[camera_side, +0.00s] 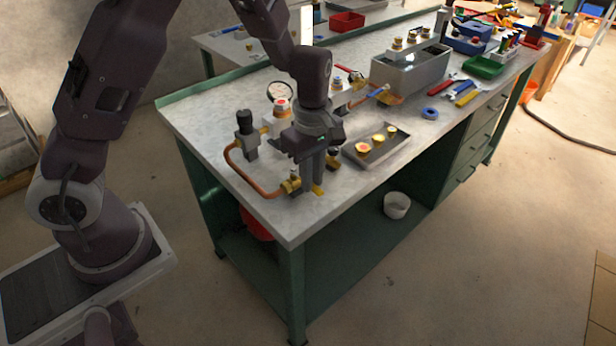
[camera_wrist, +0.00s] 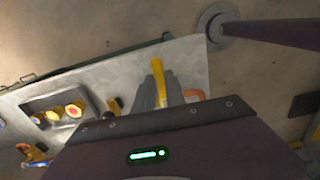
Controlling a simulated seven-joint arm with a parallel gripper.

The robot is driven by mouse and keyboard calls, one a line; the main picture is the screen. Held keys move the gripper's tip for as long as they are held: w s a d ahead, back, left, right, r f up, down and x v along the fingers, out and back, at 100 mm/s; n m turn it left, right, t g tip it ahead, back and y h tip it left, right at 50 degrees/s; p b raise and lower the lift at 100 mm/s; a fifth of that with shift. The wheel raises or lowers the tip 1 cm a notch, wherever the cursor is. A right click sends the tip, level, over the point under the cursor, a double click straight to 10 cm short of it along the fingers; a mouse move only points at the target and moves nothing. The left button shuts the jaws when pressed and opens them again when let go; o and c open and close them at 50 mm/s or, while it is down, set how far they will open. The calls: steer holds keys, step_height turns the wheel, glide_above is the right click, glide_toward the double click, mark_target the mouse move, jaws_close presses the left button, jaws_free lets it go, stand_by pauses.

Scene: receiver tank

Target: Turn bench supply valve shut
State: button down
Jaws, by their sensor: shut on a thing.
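The bench supply valve (camera_side: 290,185) is a small brass body at the end of a copper pipe, near the front left corner of the bench. Its yellow lever (camera_side: 318,191) shows just under my fingertips. My gripper (camera_side: 312,183) points down at the valve and is shut on the lever. In the wrist view the yellow lever (camera_wrist: 157,70) sticks out between the two grey fingers of my gripper (camera_wrist: 160,88). The valve body is mostly hidden there behind my gripper. The fingers cover part of the lever.
The copper pipe (camera_side: 250,184) curves left of the valve to a black-knobbed regulator (camera_side: 245,130). A gauge (camera_side: 280,91) stands behind my gripper. A grey tray (camera_side: 399,153) with yellow caps lies to the right. The bench's front edge is close to the valve.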

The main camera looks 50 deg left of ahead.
steer(key=shift+w+n, duration=0.2)
steer(key=shift+n, duration=0.1)
stand_by(0.4)
steer(key=c, duration=1.4)
jaws_free()
step_height(320, 180, up, 7)
steer(key=shift+s+r, duration=0.1)
steer(key=shift+r, duration=0.1)
steer(key=s+r+m+t+h, duration=0.2)
steer(key=s+r+m+t, duration=0.1)
steer(key=s+r+m, duration=0.85)
steer(key=s+m+t, duration=0.1)
steer(key=s+m, duration=0.1)
steer(key=s, duration=0.1)
steer(key=s+a+r+m+y, duration=0.1)
steer(key=s+m, duration=0.1)
steer(key=s, duration=0.2)
steer(key=s+r+m+t+y, duration=0.1)
steer(key=s+m, duration=0.1)
steer(key=s, duration=0.2)
steer(key=shift+a+r+m+t, duration=0.1)
steer(key=shift+a+m+t, duration=0.2)
steer(key=shift+a+m, duration=0.05)
